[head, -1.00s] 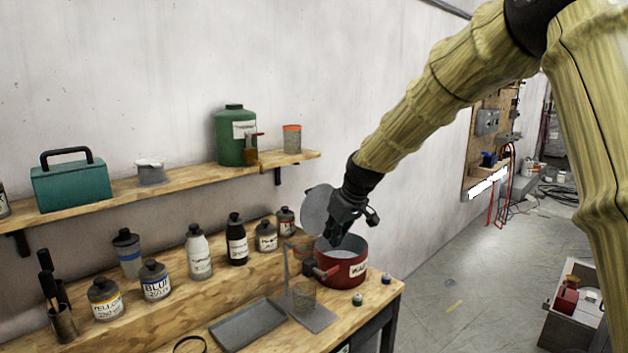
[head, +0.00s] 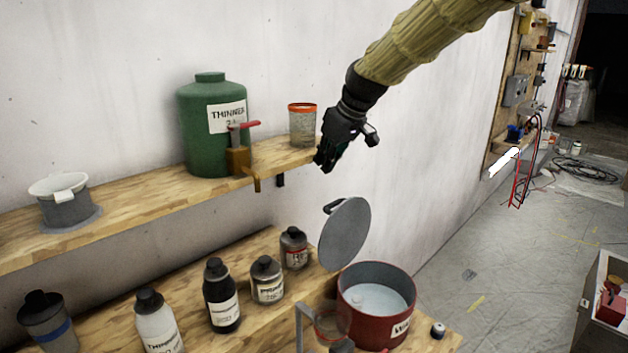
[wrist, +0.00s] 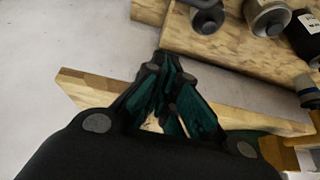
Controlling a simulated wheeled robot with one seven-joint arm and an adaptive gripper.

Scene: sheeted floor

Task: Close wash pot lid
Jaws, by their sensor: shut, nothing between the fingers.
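The red wash pot (head: 376,304) stands at the right end of the workbench, its top uncovered and pale liquid inside. Its grey round lid (head: 345,235) stands raised, tilted near upright, at the pot's back left edge. A dark handle shows at the lid's upper left. My gripper (head: 325,162) is above the lid, beside the right end of the upper shelf, touching neither lid nor pot. It is shut and empty. In the wrist view my gripper's fingers (wrist: 168,62) come together; the pot and lid are not seen there.
The upper shelf (head: 130,212) holds a green thinner tank (head: 205,135), an orange-rimmed jar (head: 302,126) and a grey tub (head: 66,206). Several bottles, including a black one (head: 220,295), stand left of the pot. A small jar (head: 438,330) stands right of it. The wall beside the gripper is clear.

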